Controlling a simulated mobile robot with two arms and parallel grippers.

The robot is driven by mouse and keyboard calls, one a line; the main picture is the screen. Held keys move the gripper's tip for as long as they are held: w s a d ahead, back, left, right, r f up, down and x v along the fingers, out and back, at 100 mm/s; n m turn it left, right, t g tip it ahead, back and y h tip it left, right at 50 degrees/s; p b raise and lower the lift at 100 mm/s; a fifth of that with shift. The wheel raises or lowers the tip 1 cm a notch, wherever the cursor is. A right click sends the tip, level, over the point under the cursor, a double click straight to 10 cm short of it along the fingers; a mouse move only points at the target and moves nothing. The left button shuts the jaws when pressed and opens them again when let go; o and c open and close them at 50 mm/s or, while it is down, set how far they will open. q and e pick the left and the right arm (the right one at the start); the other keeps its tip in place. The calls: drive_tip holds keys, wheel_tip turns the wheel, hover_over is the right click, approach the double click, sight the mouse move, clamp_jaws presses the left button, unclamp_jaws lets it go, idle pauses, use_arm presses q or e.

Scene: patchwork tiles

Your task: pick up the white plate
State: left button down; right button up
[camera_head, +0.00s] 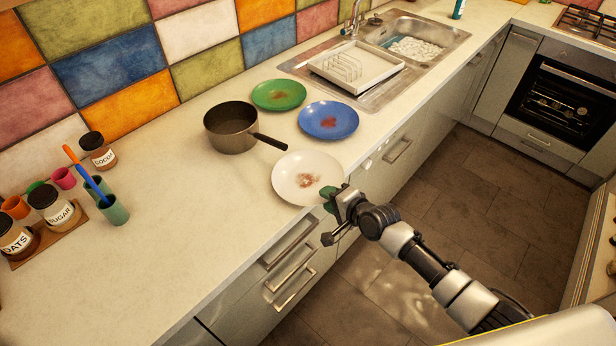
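The white plate (296,176), with a reddish-brown stain in its middle, is at the front edge of the counter, and its right side appears to reach past that edge. My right gripper (331,214) comes in from the right at the plate's lower right rim. Its fingers are spread apart: one green-padded tip overlaps the rim in the picture, and the other finger is lower, in front of the cabinet. I cannot tell whether the upper finger touches the plate. My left gripper is not in view.
A blue plate (328,120), a green plate (279,94) and a dark pan (231,128) stand close behind the white plate; the pan's handle points toward it. Jars and cups are at the left. A dish rack (356,68) and sink are farther back. The counter (190,225) left of the plate is clear.

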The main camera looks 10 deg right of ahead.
drive_tip(key=shift+s, duration=0.1)
drive_tip(key=shift+c, duration=0.8)
clamp_jaws()
drive_tip(key=shift+r, duration=0.15)
drive_tip(key=s+d+r+b, duration=0.2)
drive_tip(key=d+r+b, duration=0.1)
drive_tip(key=d+r, duration=0.8)
drive_tip(key=shift+d, duration=0.25)
